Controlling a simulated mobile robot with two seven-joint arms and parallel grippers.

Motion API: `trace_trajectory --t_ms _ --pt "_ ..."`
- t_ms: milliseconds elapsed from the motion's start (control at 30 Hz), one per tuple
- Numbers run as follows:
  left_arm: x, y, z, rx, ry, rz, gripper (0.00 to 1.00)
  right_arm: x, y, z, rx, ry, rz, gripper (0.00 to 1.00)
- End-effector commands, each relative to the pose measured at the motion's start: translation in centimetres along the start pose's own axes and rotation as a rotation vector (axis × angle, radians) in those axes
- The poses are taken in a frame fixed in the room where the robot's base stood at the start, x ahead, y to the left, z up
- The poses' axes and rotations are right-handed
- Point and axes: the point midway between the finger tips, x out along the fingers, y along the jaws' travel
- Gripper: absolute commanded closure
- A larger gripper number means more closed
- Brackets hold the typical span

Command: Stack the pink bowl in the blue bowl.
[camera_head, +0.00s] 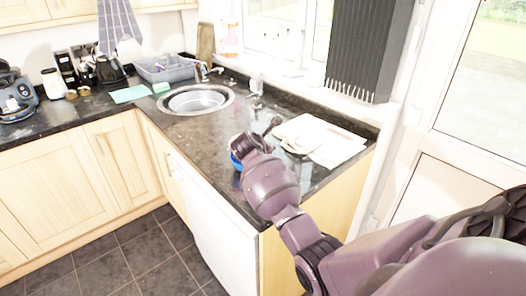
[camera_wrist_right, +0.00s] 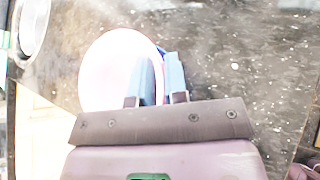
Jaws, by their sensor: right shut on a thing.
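The pink bowl (camera_wrist_right: 112,72) looks pale, almost white, in the right wrist view, left of centre. My right gripper (camera_wrist_right: 161,72) is shut on its right-hand rim, with one blue-grey finger inside the bowl and one outside. In the head view my right wrist reaches over the counter and hides the pink bowl. A blue edge of the blue bowl (camera_head: 235,160) shows just left of my right wrist. Most of the blue bowl is hidden, so I cannot tell whether the two bowls touch. My left gripper is not in view.
The dark granite counter (camera_head: 205,140) has free room between the bowls and the round sink (camera_head: 197,99). White plates or boards (camera_head: 320,138) lie right of my wrist. A grey dish rack (camera_head: 166,68) and a tap stand behind the sink. The counter's front edge is close.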

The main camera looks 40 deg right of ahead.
Motion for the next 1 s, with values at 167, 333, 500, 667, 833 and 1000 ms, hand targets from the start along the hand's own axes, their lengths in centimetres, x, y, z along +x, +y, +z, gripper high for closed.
trace_trajectory --t_ms 167,333,500,667,833,1000 --pt "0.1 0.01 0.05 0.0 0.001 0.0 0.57 0.76 -0.37 -1.07 0.0 -0.002 0.001 1.0" --pt "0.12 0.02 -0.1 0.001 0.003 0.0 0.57 0.73 -0.36 -1.02 0.0 -0.002 0.001 1.0" --pt "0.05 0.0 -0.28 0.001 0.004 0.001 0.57 0.88 -0.45 -1.26 0.0 -0.001 0.0 1.0" --pt "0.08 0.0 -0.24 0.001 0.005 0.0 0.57 0.91 -0.47 -1.32 0.0 0.0 0.0 0.64" --pt "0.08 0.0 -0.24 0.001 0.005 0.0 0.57 0.91 -0.47 -1.32 0.0 -0.001 0.0 0.6" --pt "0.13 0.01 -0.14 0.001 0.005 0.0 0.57 0.83 -0.42 -1.2 0.0 -0.001 0.001 0.6"
